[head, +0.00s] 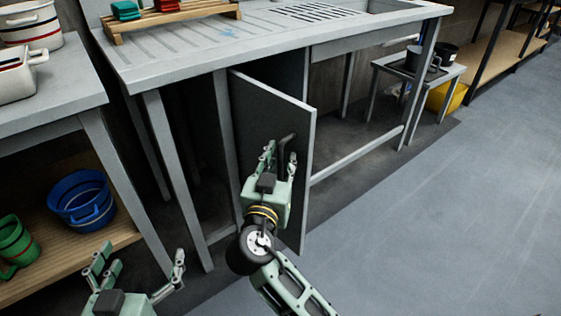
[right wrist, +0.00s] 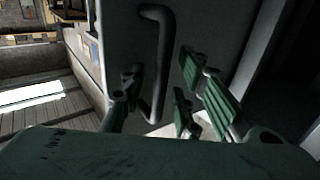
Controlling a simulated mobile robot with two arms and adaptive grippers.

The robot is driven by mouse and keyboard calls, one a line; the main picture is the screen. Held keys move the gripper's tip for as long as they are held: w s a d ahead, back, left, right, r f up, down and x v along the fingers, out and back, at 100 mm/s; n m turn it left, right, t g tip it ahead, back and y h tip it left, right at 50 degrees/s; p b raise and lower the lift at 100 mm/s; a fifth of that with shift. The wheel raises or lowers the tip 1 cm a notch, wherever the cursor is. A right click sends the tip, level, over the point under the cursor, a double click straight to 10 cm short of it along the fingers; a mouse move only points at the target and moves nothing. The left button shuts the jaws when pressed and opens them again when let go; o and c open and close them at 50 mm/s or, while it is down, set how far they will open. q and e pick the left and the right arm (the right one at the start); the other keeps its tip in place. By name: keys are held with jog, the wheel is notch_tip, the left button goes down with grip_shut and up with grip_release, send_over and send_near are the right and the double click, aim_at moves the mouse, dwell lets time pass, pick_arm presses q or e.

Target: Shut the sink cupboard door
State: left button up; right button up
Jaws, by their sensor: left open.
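The sink cupboard door (head: 262,125) is a grey panel standing open, swung out from under the metal sink unit (head: 215,45). Its dark bent bar handle (head: 288,143) is near the free edge; the handle also shows in the right wrist view (right wrist: 160,65). My right gripper (head: 280,160) is at the door's face by the handle. In the right wrist view its fingers (right wrist: 158,100) are spread, with the handle between them, nearer the left finger. I cannot tell whether they touch it. My left gripper (head: 140,264) is open and empty at the lower left, away from the door.
A side table (head: 60,88) with a lower shelf holding a blue bucket (head: 82,200) and a green jug (head: 15,242) stands left. A wooden rack (head: 180,18) is on the drainer. A small table (head: 420,75) stands at the right. The floor (head: 440,200) at the right is clear.

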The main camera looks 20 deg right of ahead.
grip_shut()
dwell(0.6)
